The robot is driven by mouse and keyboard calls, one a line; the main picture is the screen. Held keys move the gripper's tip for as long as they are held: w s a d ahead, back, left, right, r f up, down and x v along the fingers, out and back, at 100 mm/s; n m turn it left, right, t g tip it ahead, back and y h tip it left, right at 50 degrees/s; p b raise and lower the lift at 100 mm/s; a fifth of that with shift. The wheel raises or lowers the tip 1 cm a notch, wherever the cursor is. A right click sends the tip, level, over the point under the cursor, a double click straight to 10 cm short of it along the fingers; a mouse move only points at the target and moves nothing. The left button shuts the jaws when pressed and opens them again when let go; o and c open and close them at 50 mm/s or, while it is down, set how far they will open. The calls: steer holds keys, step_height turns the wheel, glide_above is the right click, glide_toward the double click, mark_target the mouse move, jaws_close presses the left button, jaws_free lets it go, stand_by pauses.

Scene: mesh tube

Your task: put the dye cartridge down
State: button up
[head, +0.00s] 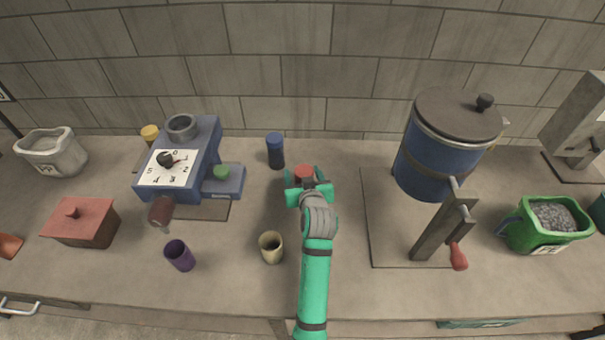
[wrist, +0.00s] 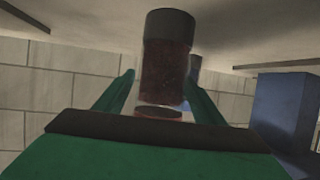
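The dye cartridge (head: 303,171), red with a dark end, stands upright near the back of the counter. It also shows large in the wrist view (wrist: 168,60), which is upside down, with its dark end at the counter. I cannot tell for sure whether that end touches the surface. My green gripper (head: 304,181) reaches in from the front with one finger on either side of the cartridge. The fingers (wrist: 160,88) look parted, with a narrow gap beside the cartridge on the left in the wrist view. The gripper's body hides part of the cartridge in the head view.
A blue cartridge (head: 275,151) stands just left of my gripper. The blue dial machine (head: 205,150) is further left. A blue lidded tank (head: 430,155) stands right. Counter between cartridge and tank is clear.

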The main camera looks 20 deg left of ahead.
steer(key=shift+r, duration=0.1)
steer(key=shift+r, duration=0.15)
steer(key=v, duration=1.2)
steer(key=shift+w, duration=0.1)
